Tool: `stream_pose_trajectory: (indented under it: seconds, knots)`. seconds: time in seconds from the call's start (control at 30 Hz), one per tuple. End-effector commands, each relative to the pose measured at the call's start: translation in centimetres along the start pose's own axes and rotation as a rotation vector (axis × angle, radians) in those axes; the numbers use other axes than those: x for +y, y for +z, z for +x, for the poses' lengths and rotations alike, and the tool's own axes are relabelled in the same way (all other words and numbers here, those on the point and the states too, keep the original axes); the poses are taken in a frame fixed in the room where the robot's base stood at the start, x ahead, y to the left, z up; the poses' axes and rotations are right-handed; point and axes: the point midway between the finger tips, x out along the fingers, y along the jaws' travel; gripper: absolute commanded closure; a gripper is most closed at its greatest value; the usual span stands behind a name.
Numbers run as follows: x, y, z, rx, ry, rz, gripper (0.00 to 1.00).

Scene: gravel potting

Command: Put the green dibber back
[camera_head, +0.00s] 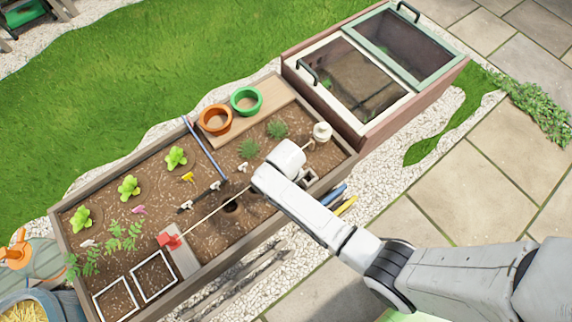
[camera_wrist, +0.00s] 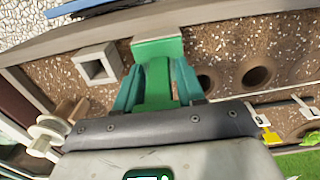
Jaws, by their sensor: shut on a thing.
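The green dibber (camera_wrist: 157,48) shows in the wrist view between the two teal fingers of my gripper (camera_wrist: 158,84), which is shut on it. Its flat green end points toward the bed's wooden edge; its lower part is hidden. A pale square socket (camera_wrist: 97,65) lies just left of the dibber, apart from it, and looks empty. In the head view my gripper (camera_head: 285,160) is over the right part of the planting bed, with the socket (camera_head: 308,178) close beside it. The dibber is hidden there behind my arm.
A string runs from a pale spool (camera_head: 322,132) to a red block (camera_head: 170,240). Blue (camera_head: 333,194) and yellow (camera_head: 346,206) tools lie at the near edge. Orange (camera_head: 215,119) and green (camera_head: 246,100) pots stand at the back. A soil hole (camera_head: 231,206) lies left of my gripper.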

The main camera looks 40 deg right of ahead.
Motion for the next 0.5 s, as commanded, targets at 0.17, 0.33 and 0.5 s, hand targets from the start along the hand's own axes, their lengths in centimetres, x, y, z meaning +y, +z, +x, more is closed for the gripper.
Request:
stream_pose_trajectory:
  seconds: [0.17, 0.33, 0.5]
  knots:
    - [-0.01, -0.07, -0.18, 0.002, 0.0, 0.0, 0.88]
    - [-0.01, -0.06, 0.09, 0.001, 0.0, 0.0, 0.57]
    - [-0.01, -0.05, 0.09, 0.001, 0.0, 0.0, 0.41]
